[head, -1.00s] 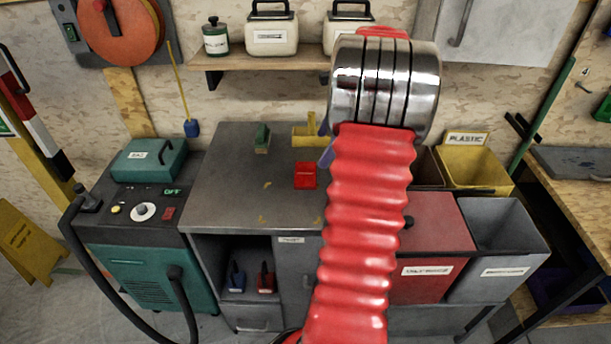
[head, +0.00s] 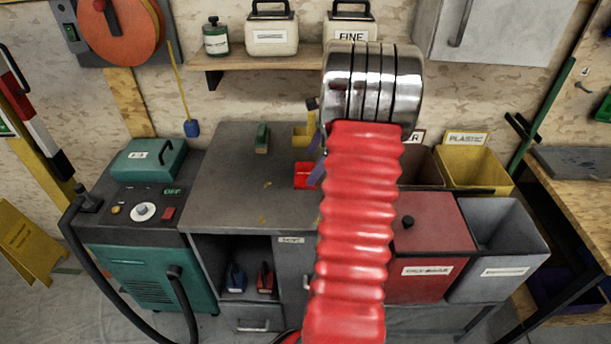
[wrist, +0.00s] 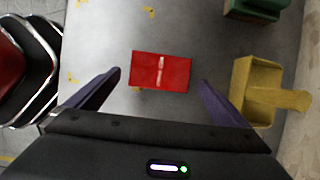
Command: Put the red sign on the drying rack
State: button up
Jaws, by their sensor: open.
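The red sign (head: 302,171) lies flat on the grey bench top, near the middle, partly covered by a purple finger in the head view. In the wrist view the red sign (wrist: 160,84) is a small red rectangle with a pale mark down its middle. My gripper (wrist: 160,76) is open, its two purple fingers spread on either side of the sign with gaps between. Nothing is held. How high the fingertips are above the bench is hard to tell. I cannot make out a drying rack in either view.
A yellow scoop (wrist: 263,91) lies just beyond the right finger in the wrist view, and a green brush (head: 262,138) sits farther left on the bench. A red bin (head: 430,234) and a yellow bin (head: 472,165) stand at right. The bench's left part is clear.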

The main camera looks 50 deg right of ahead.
aim_at(306, 173)
jog(key=shift+x, duration=1.7)
jog(key=shift+w, duration=0.1)
jog(key=shift+c, duration=0.6)
jog(key=c, duration=0.9)
jog(key=shift+r, duration=0.15)
notch_tip(306, 173, up, 10)
